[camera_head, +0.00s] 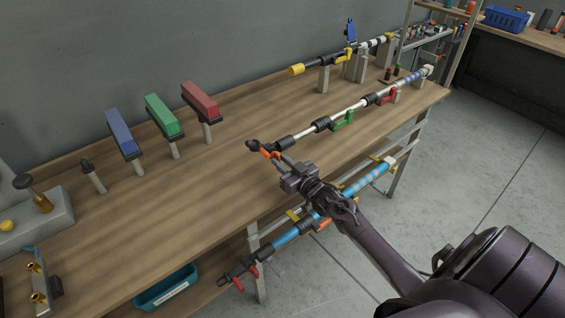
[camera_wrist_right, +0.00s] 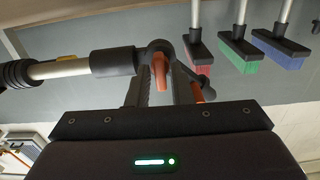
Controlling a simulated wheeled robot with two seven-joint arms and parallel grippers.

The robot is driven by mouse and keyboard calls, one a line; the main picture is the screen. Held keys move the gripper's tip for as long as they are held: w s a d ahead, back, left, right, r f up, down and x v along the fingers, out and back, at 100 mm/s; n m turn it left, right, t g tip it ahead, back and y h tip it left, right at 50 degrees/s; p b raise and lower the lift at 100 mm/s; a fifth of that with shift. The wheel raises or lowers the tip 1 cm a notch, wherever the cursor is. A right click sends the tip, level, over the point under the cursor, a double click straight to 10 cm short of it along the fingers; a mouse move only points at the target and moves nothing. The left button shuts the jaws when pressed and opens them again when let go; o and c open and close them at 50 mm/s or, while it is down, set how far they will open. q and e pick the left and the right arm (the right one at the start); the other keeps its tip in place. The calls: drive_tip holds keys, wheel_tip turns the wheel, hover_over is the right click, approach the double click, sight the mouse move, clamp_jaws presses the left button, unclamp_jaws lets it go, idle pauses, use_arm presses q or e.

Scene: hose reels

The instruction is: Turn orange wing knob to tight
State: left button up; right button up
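The orange wing knob (camera_head: 265,152) sits near the black left end of a pole assembly (camera_head: 290,142) above the bench's front part. In the right wrist view one orange wing (camera_wrist_right: 160,70) shows between my two fingers, and more orange (camera_wrist_right: 197,92) shows beside the right finger. My right gripper (camera_head: 274,157) is at the knob, with its fingers spread around the upright wing. A gap shows on the wing's left; whether the right finger touches it, I cannot tell. The knob's base is partly hidden by the fingers. My left gripper is not in view.
Blue (camera_head: 122,133), green (camera_head: 164,115) and red (camera_head: 199,100) brush heads stand behind. Another pole with a yellow end (camera_head: 296,70) lies at the back. A blue-banded pole (camera_head: 290,236) runs below the bench edge. The bench's left middle (camera_head: 150,215) is clear.

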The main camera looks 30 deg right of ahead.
drive_tip(key=shift+o, duration=1.1)
drive_tip(key=s+b, duration=0.1)
drive_tip(key=s, duration=0.6)
drive_tip(key=shift+s+d, duration=0.35)
drive_tip(key=shift+s, duration=0.05)
